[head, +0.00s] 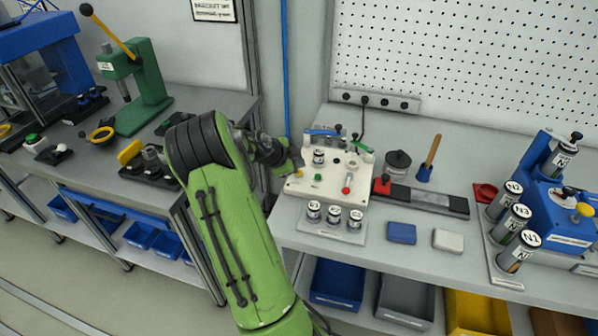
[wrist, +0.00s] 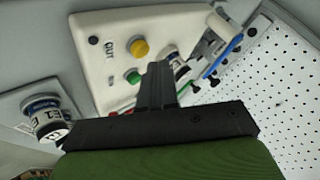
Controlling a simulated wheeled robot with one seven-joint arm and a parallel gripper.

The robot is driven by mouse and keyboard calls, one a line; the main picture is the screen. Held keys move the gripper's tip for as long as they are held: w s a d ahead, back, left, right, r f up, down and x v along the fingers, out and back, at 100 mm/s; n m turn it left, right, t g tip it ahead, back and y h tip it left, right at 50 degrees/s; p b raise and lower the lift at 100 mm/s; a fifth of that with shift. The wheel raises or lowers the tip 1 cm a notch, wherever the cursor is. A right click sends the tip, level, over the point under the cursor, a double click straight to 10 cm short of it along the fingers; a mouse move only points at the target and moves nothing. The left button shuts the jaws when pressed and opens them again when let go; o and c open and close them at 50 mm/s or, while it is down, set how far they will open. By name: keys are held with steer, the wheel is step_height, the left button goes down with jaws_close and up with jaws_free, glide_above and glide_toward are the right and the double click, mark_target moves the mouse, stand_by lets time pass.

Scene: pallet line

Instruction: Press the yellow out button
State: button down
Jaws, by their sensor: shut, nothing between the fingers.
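The yellow button (wrist: 139,48) sits on the sloped white panel (wrist: 95,50) in the wrist view, next to black lettering that seems to read "OUT". In the head view the button (head: 299,173) is a small yellow spot at the panel's left, close to my gripper. My gripper (wrist: 158,68) is shut and empty. In the wrist view its fingertips appear just below the yellow button and right of a green button (wrist: 133,77). I see a gap in the picture between the tips and the yellow button, and no contact.
A labelled vial (head: 318,157) stands on the white fixture, with blue and green levers behind. A red knob (head: 347,190) is at its right. Several vials stand in a rack (head: 335,229) in front. Blue (head: 401,233) and white (head: 448,241) blocks lie to the right.

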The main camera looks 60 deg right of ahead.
steer(key=shift+f, duration=0.15)
stand_by(0.5)
steer(key=shift+f+b, duration=0.35)
steer(key=shift+b, duration=0.45)
steer(key=shift+f+b, duration=0.5)
steer(key=shift+b, duration=0.2)
stand_by(0.4)
steer(key=shift+r, duration=0.1)
steer(key=shift+r+p, duration=0.35)
steer(key=shift+r, duration=0.55)
steer(key=shift+r+p, duration=1.2)
steer(key=shift+r, duration=1.3)
